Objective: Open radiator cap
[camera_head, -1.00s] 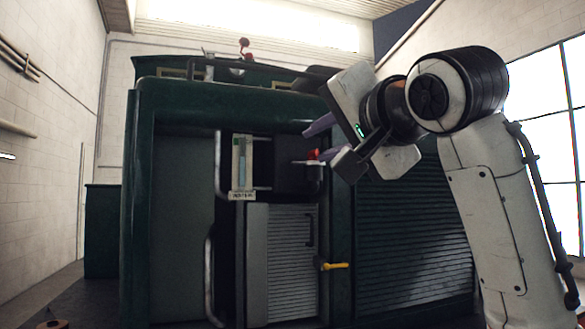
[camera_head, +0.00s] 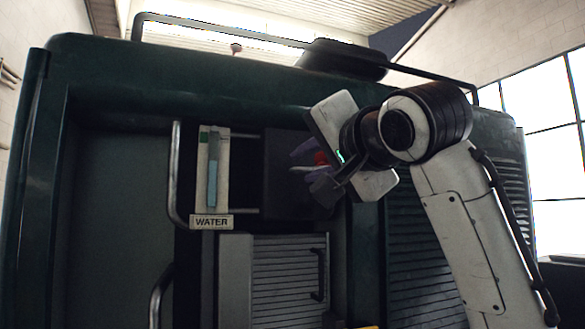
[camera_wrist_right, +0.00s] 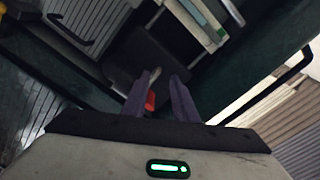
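A large round dark cap-like disc (camera_head: 343,60) sits on top of the dark green tram, close to the roof rail; I cannot tell for sure whether it is the radiator cap. It looks closed. My right gripper (camera_head: 303,168) is in front of the black box (camera_head: 285,150) on the tram's end. Its purple fingers are apart. A small lever with a red end (camera_head: 321,158) lies between them, and it shows between the fingers in the right wrist view (camera_wrist_right: 151,100). I cannot tell whether the fingers touch it. My left gripper is not in view.
A water gauge (camera_head: 212,175) with a "WATER" plate stands left of the black box. A metal handrail (camera_head: 175,175) is beside it. A grey slatted panel (camera_head: 285,280) with a handle is below.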

